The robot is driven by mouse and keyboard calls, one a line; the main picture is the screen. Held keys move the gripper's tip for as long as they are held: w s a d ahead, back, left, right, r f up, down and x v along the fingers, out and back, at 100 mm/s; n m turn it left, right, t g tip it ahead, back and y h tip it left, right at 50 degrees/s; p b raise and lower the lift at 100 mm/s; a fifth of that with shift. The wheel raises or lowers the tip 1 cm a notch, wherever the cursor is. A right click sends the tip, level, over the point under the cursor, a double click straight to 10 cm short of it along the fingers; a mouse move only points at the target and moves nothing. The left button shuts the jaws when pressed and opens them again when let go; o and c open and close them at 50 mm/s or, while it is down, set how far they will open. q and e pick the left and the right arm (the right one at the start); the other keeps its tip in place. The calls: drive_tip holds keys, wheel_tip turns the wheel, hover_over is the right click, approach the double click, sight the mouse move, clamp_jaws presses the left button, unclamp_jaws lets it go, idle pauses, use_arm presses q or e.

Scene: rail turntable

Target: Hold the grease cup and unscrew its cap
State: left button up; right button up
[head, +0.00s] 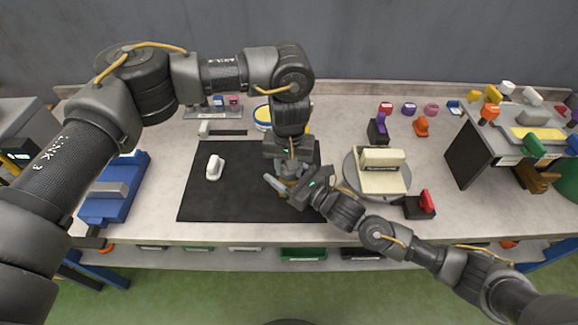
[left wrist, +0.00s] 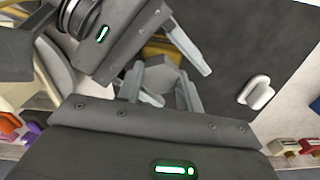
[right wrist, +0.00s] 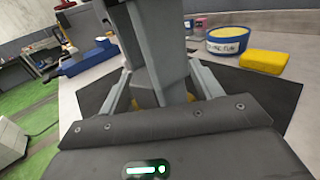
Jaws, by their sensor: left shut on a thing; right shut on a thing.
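The grease cup shows between my two grippers above the dark mat (head: 215,205), mostly hidden by them in the head view. In the left wrist view its grey six-sided cap (left wrist: 161,80) sits between the fingers of my left gripper (left wrist: 158,90), and part of its brass-yellow body (left wrist: 160,48) shows beyond. My left gripper comes from above and is shut on the cap. My right gripper (right wrist: 162,85) comes from the right side, low, and is shut on the cup body; only small yellow bits show between its fingers. I cannot tell whether cap and body are apart.
A white handled piece (head: 214,167) lies on the mat's left part. A round turntable with a cream block (head: 382,182) stands right of the mat. A labelled yellow-rimmed tub (right wrist: 228,42) and a yellow block (right wrist: 264,62) stand behind. A blue tool (head: 112,190) is at left.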

use_arm(q)
drive_tip(key=shift+n, duration=0.4)
drive_tip(key=o, duration=1.1)
drive_tip(key=shift+o, duration=0.4)
drive_tip(key=shift+d, duration=0.1)
drive_tip(key=shift+r, duration=2.05)
